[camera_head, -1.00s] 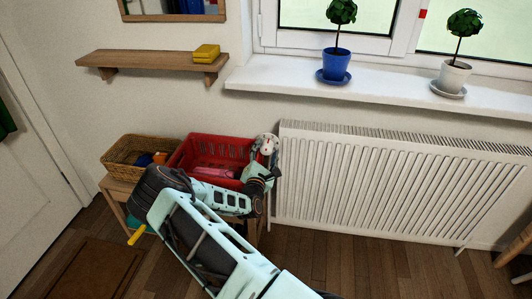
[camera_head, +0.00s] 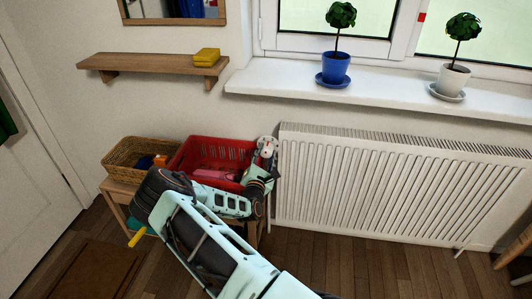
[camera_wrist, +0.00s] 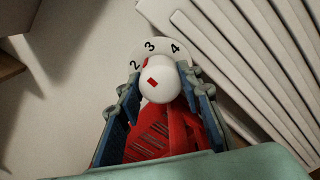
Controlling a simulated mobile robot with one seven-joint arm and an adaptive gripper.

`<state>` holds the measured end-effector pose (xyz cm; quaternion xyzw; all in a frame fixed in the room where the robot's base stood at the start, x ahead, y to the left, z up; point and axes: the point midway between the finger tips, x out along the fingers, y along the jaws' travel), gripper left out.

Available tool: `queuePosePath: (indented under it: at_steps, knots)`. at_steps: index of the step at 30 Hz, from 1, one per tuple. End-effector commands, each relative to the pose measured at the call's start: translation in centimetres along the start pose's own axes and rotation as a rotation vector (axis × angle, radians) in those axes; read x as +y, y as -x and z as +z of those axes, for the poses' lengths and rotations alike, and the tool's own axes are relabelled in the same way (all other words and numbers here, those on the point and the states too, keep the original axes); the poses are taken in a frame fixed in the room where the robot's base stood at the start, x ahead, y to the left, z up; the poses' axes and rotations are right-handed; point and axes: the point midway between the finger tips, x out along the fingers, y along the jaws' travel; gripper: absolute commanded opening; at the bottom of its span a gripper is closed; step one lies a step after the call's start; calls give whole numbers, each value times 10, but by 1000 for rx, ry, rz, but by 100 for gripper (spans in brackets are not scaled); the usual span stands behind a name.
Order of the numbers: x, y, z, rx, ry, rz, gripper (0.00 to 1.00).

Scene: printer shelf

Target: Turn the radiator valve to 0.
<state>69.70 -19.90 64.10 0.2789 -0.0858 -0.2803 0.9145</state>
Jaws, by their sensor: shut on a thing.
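The radiator valve knob (camera_wrist: 160,82) is white and round with a red mark on its face. Behind it a pale dial plate (camera_wrist: 146,48) shows the numbers 2, 3 and 4; any other numbers are hidden. My gripper (camera_wrist: 158,76) is shut on the knob, one blue-grey finger on each side. In the head view the valve (camera_head: 266,144) is a small white shape at the radiator's upper left, with my gripper (camera_head: 262,165) against it. The radiator (camera_head: 390,185) is white and ribbed. The exact knob setting cannot be told.
A red basket (camera_head: 183,157) stands close left of the valve, with a wicker basket (camera_head: 122,160) beside it, both on a low wooden stand (camera_head: 113,189). A windowsill (camera_head: 400,97) with two potted plants juts out above the radiator. A wall shelf (camera_head: 140,63) is at the upper left.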

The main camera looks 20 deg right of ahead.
Motion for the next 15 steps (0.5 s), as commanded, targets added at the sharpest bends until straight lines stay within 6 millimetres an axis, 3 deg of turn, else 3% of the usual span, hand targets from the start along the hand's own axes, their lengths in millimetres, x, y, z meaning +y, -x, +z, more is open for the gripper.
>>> queuePosePath:
  at_steps: [15]
  knots:
    - [2, 0, 2, 2, 444, 2, 9]
